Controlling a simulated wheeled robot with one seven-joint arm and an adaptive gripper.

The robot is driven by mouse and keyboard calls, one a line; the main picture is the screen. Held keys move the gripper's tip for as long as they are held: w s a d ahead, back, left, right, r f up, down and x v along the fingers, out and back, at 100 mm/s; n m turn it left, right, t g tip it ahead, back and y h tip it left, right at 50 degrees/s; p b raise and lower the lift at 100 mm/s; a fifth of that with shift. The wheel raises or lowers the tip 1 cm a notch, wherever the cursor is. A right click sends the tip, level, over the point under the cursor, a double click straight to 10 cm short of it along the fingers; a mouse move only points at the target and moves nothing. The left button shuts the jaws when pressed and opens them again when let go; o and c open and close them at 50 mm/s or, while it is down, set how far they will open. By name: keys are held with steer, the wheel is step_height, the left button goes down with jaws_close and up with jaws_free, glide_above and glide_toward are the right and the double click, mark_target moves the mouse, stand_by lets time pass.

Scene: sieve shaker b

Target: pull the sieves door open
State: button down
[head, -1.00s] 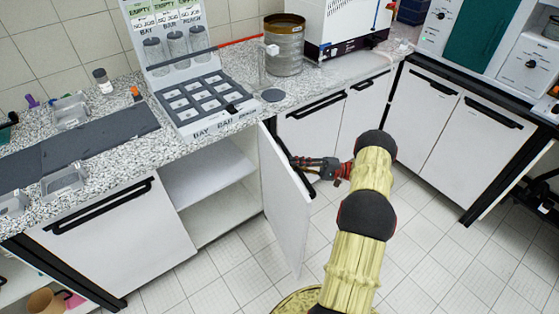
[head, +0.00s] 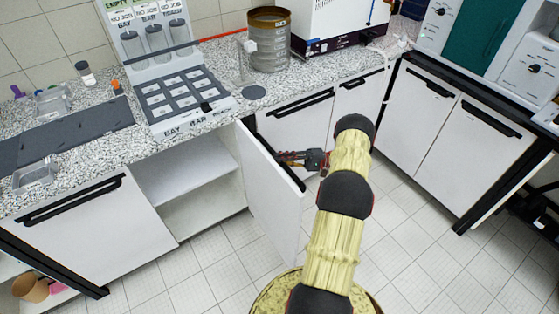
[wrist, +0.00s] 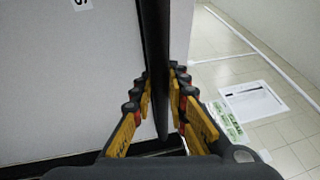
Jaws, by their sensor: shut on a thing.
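The sieves door (head: 272,198) is a white cabinet door under the counter, standing swung out from its cabinet. Its inner side faces left in the head view. A long black handle (head: 289,174) runs along its outer side. My gripper (head: 286,157) is at this handle, on the door's right side, and partly hidden behind the door edge. In the wrist view, the handle (wrist: 155,45) is a dark upright bar between the fingers of my gripper (wrist: 160,82), which are shut on it. The white door panel (wrist: 70,85) with a partly cut-off label fills the left.
The open cabinet shows a shelf (head: 190,168). Above stand a grey rack (head: 185,98) and a sieve stack (head: 269,45). Closed cabinets (head: 293,125) lie behind my arm and others (head: 445,120) to the right. Tiled floor (head: 205,278) is clear before the door.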

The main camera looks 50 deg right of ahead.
steer(key=shift+f, duration=0.1)
steer(key=c, duration=1.8)
jaws_free()
steer(key=shift+o, duration=0.3)
steer(key=v, duration=0.7)
steer(key=shift+d, duration=0.2)
steer(key=shift+s, duration=0.1)
